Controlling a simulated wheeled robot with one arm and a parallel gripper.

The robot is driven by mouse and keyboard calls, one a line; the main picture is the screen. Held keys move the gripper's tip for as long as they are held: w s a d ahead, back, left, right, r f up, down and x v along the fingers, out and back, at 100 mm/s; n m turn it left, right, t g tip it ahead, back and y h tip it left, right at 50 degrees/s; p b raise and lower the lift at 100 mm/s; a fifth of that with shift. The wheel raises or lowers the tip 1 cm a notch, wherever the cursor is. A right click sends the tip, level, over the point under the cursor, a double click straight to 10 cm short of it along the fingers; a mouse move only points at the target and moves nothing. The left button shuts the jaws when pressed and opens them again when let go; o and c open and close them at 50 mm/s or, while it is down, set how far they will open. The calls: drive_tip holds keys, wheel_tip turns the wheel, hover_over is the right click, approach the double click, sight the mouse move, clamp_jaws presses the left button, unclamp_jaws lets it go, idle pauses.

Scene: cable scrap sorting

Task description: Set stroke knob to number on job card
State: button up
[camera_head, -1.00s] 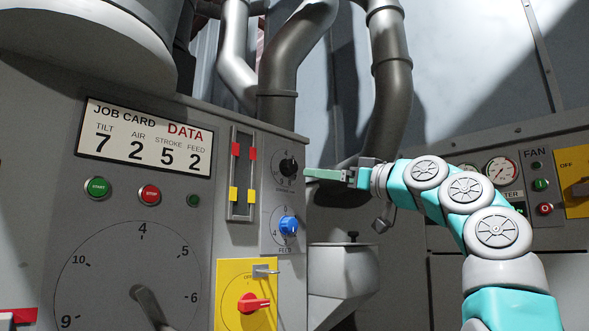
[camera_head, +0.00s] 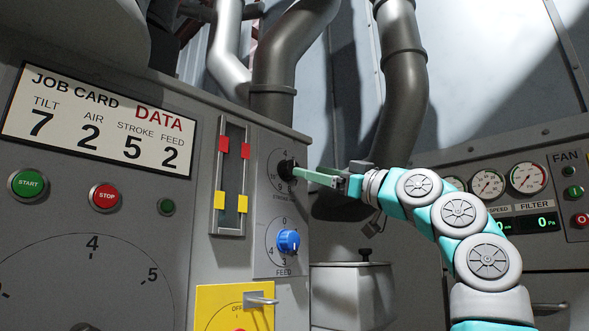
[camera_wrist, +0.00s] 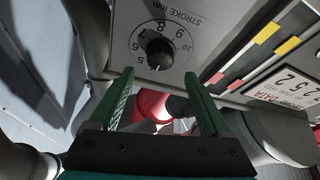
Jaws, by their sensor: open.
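The job card (camera_head: 98,118) reads TILT 7, AIR 2, STROKE 5, FEED 2. The black stroke knob (camera_head: 286,169) sits on its round numbered dial on the grey panel, above the blue feed knob (camera_head: 288,241). In the wrist view the stroke knob (camera_wrist: 160,52) appears just beyond and between the fingertips, with a pale mark on its lower side; 7, 8, 9 and 10 are readable around it. My gripper (camera_wrist: 159,74) is open, its green fingers apart. In the head view my gripper (camera_head: 298,172) reaches the knob from the right; contact cannot be told.
Left of the knobs is a slider panel (camera_head: 231,178) with red and yellow markers. Start (camera_head: 28,185) and stop (camera_head: 106,197) buttons sit under the card. A yellow switch plate (camera_head: 232,306) lies below. Pipes (camera_head: 402,90) rise behind my arm.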

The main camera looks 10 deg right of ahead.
sight(294, 166)
drive_tip(key=p+x, duration=0.2)
drive_tip(key=x, duration=0.3)
drive_tip(key=shift+r, duration=0.1)
drive_tip(key=shift+w+a, duration=0.25)
drive_tip(key=shift+w, duration=0.05)
clamp_jaws()
idle(0.4)
